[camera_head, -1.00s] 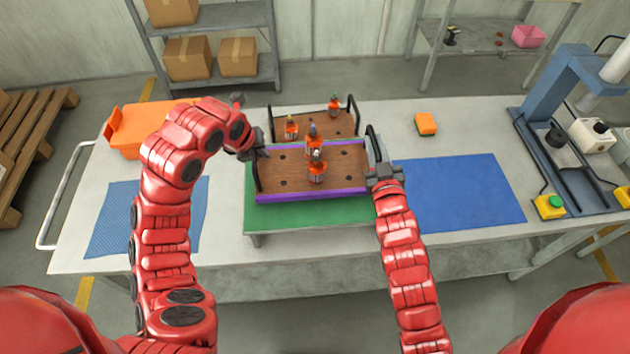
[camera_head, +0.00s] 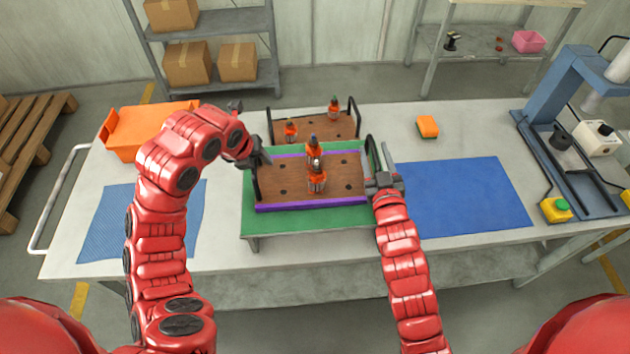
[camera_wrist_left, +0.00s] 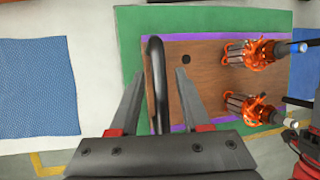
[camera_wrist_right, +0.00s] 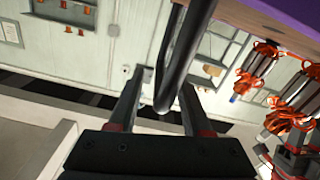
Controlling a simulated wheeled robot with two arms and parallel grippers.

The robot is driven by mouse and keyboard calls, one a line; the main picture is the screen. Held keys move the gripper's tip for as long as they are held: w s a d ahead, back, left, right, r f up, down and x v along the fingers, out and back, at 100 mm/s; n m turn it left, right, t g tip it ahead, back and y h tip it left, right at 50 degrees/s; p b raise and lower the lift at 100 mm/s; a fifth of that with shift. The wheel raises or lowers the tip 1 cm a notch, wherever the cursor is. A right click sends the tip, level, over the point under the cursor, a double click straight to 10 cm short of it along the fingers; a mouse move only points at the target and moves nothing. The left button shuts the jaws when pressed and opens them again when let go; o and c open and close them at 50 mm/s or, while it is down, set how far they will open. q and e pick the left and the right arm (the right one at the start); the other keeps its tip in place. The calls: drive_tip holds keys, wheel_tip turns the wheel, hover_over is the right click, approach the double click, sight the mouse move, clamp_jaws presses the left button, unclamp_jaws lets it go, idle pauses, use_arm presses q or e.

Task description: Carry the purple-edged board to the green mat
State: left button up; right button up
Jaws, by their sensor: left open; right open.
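The purple-edged board (camera_head: 270,186) is brown with a black handle at each end and lies over the green mat (camera_head: 360,219), which shows around it. It carries two orange armatures (camera_head: 317,181). My left gripper (camera_head: 262,158) is open, its fingers on either side of the left handle (camera_wrist_left: 156,75) in the left wrist view. My right gripper (camera_head: 381,182) is open at the right handle, with the black handle bar (camera_wrist_right: 178,60) between its fingers in the right wrist view. The underside contact with the mat is hidden.
A second brown board (camera_head: 347,124) with orange armatures stands just behind. A blue mat (camera_head: 462,195) lies to the right, a blue textured mat (camera_head: 110,220) to the left. An orange bin (camera_head: 135,135), an orange-yellow block (camera_head: 427,126) and a blue press (camera_head: 560,110) stand on the table.

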sight(379, 168)
drive_tip(key=shift+s, duration=0.1)
use_arm(q)
drive_tip(key=v, duration=0.6)
drive_tip(key=shift+s+r, duration=0.25)
drive_tip(key=shift+r, duration=0.05)
use_arm(e)
drive_tip(key=s, duration=0.7)
drive_tip(key=shift+s+d, duration=0.2)
drive_tip(key=shift+d, duration=0.1)
use_arm(q)
drive_tip(key=o, duration=0.6)
drive_tip(key=shift+a, duration=0.1)
use_arm(e)
drive_tip(key=o, duration=0.6)
drive_tip(key=shift+r, duration=0.1)
use_arm(q)
drive_tip(key=shift+p+v, duration=3)
drive_tip(key=shift+p, duration=0.35)
use_arm(e)
drive_tip(key=shift+r, duration=3.25)
